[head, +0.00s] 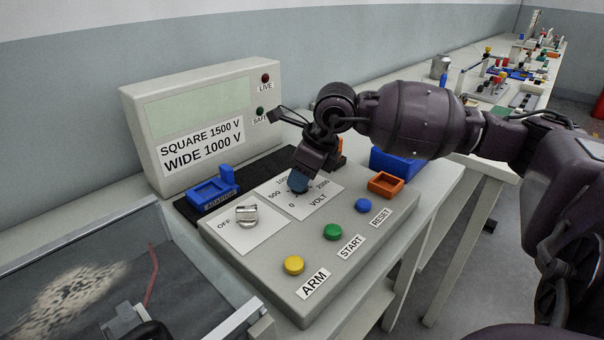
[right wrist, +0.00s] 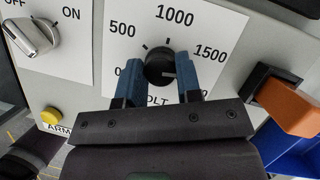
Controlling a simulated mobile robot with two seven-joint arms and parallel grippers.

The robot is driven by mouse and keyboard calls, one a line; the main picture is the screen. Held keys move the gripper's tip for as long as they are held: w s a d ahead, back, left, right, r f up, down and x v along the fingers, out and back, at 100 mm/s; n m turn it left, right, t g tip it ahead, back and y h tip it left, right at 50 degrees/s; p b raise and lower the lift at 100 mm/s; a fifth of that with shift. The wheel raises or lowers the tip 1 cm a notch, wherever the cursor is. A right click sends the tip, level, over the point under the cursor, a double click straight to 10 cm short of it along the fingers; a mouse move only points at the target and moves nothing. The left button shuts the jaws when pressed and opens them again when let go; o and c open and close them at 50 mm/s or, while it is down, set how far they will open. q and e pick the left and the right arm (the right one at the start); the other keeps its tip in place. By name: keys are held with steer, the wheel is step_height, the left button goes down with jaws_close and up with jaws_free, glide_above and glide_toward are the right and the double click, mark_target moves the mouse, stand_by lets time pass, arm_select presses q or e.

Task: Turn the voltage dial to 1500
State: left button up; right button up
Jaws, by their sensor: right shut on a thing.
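The voltage dial (right wrist: 158,62) is a black round knob on a white plate (right wrist: 215,22) marked 0, 500, 1000 and 1500. A short pale line shows on its lower right part; I cannot tell exactly which mark it points at. My right gripper (right wrist: 160,85) is shut on the dial, with one blue finger on each side. In the head view, the right gripper (head: 299,184) comes down onto the plate and hides the dial and some of its numbers.
The off/on switch (head: 247,215) is left of the dial. Yellow (head: 294,265), green (head: 332,232) and blue (head: 362,205) buttons line the panel's front. A blue adaptor (head: 210,192) and a display box (head: 205,125) stand behind. An orange block (right wrist: 290,105) is close right of the gripper.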

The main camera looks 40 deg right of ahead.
steer(key=shift+n+g+y, duration=0.5)
steer(key=shift+n, duration=1.4)
steer(key=o, duration=0.9)
steer(key=p+v, duration=0.2)
steer(key=v, duration=0.8)
steer(key=shift+d+r+p, duration=0.25)
steer(key=shift+r+p, duration=0.1)
steer(key=shift+p, duration=0.05)
